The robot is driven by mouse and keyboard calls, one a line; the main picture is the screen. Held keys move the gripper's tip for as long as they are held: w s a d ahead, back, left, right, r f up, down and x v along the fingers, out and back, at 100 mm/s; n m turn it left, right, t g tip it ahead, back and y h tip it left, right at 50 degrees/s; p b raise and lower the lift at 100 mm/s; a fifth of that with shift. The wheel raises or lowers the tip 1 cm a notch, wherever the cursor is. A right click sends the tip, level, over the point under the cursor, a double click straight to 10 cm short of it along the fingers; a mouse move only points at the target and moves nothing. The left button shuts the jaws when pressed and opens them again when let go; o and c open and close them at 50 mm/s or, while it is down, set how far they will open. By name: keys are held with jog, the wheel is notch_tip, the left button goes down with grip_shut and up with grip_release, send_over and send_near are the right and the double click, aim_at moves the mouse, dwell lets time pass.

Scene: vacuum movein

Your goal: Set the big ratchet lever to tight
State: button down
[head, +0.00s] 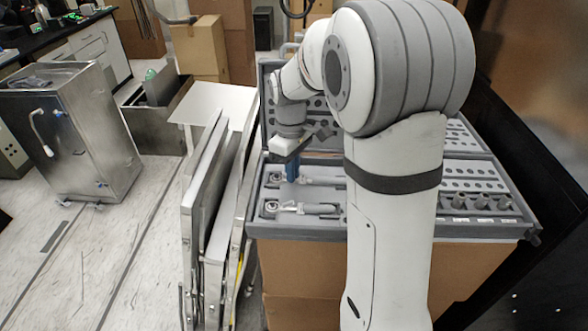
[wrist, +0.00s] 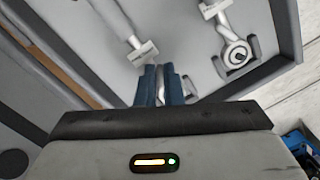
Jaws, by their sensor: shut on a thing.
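Two silver ratchets lie in the grey tool tray, a front one (head: 300,208) and a rear one (head: 322,181). In the wrist view the front ratchet's round head (wrist: 237,55) is at the right, apart from my gripper. The rear ratchet's shaft (wrist: 122,22) runs toward my fingers. My gripper (head: 292,170) points down over the rear ratchet, near its head end. Its blue fingers (wrist: 161,85) are close together with a narrow silver part between them. The fingers hide most of that head, so the lever's setting cannot be seen.
The open tool case (head: 310,234) rests on a cardboard box (head: 310,280). Sockets (head: 480,202) stand at its right side, and its lid stands up behind. Flat panels (head: 205,215) lean close on the left. A metal cabinet (head: 75,130) stands farther left, with clear floor between.

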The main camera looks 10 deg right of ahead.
jog(key=c, duration=1.6)
grip_release()
jog(key=shift+o, duration=0.2)
notch_tip(320, 180, up, 8)
jog(key=shift+w+f, duration=0.15)
jog(key=shift+w, duration=0.3)
